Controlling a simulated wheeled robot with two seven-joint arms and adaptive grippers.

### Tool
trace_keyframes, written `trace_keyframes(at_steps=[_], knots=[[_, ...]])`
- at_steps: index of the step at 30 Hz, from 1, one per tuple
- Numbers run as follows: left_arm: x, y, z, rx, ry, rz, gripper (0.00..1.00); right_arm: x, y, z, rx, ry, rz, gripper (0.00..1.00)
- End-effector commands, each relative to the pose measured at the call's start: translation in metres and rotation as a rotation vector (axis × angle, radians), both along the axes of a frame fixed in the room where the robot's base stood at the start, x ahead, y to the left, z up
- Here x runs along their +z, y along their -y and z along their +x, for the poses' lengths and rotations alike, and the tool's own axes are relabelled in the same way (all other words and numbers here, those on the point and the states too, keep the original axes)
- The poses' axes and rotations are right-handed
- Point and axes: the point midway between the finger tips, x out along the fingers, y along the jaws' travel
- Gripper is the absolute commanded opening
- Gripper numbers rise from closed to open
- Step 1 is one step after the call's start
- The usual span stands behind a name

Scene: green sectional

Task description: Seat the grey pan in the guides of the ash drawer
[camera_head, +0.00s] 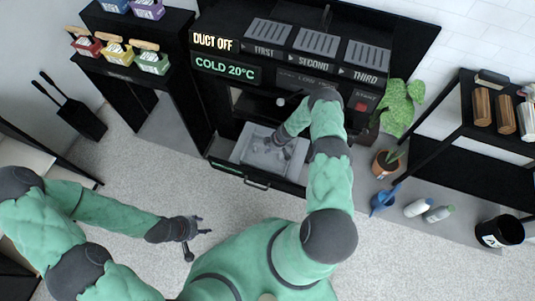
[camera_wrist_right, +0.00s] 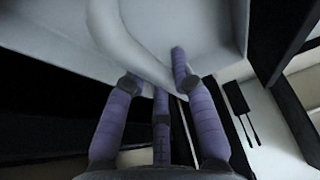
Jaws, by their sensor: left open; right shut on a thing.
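The grey pan (camera_head: 245,150) is a shallow light-grey tray at the pulled-out ash drawer (camera_head: 226,167), below the stove front. From above it overlaps the drawer opening; I cannot tell whether its edges sit in the guides, which are hidden. My right gripper (camera_head: 286,150) reaches down over the pan and is shut on it. In the right wrist view the pan (camera_wrist_right: 205,30) fills the top, with a curved pale bar (camera_wrist_right: 125,45) crossing it at the purple fingers (camera_wrist_right: 160,110). My left gripper (camera_head: 198,228) is open and empty, over the floor left of my body, apart from the drawer.
The stove (camera_head: 280,75) has lit signs reading "DUCT OFF" and "COLD 20°C". A potted plant (camera_head: 386,162), a blue watering can (camera_head: 383,200) and bottles (camera_head: 417,207) stand to the right. A black shelf (camera_head: 122,72) stands left. The floor before the drawer is clear.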

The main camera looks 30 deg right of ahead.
Motion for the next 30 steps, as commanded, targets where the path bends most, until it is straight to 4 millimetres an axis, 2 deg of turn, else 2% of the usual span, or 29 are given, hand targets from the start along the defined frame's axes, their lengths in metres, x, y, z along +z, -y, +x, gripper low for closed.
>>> trace_keyframes(at_steps=[7, 14, 26, 27, 29, 30], knots=[[-0.007, 0.000, 0.001, 0.000, 0.001, 0.000, 0.48, -0.017, 0.000, 0.001, 0.001, 0.002, 0.000, 0.00], [-0.019, 0.000, 0.001, 0.000, 0.001, 0.000, 0.48, -0.045, 0.000, 0.001, 0.001, 0.001, -0.001, 0.00], [-0.018, 0.000, 0.001, 0.000, 0.001, 0.000, 0.48, -0.047, 0.001, 0.001, 0.000, 0.002, -0.001, 0.00], [-0.018, 0.000, 0.001, 0.000, 0.001, 0.000, 0.48, -0.047, 0.000, 0.000, 0.000, 0.001, -0.001, 0.34], [-0.018, 0.000, 0.001, 0.000, 0.001, 0.000, 0.48, -0.047, 0.000, 0.000, 0.000, 0.001, -0.001, 0.50], [-0.018, 0.000, 0.001, 0.000, 0.001, 0.000, 0.48, -0.047, 0.000, 0.000, 0.000, 0.001, -0.001, 0.50]])
